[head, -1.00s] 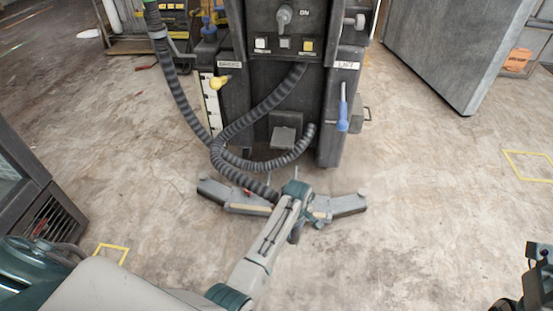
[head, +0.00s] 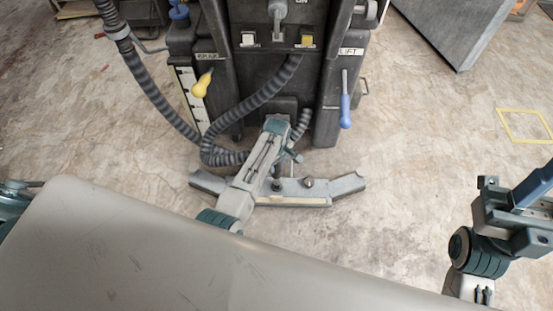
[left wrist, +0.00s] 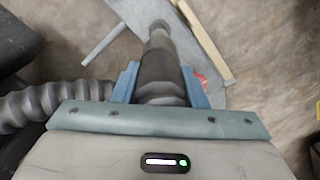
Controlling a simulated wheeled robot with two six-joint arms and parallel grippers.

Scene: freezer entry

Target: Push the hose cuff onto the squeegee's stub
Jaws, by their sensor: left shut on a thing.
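The squeegee (head: 325,190) lies on the floor in front of the machine as a wide grey bar, with a dark upright piece (head: 277,185) near its middle. My left gripper (head: 279,124) is above and behind the bar, towards the machine. In the left wrist view its blue fingers (left wrist: 160,82) are shut on the dark hose cuff (left wrist: 158,68). A narrower dark end shows beyond the cuff, over the grey-blue squeegee (left wrist: 208,75); I cannot tell whether cuff and stub touch. The ribbed hose (head: 165,95) loops down from the machine. My right gripper (head: 530,200) is at the right edge, its opening unclear.
The dark machine (head: 270,75) stands close behind the squeegee. A yellow handle (head: 202,84) and a blue-gripped lever (head: 345,108) stick out from its sides. A grey slab (head: 450,30) stands at the back right. The floor to the right, with a yellow outline (head: 525,125), is clear.

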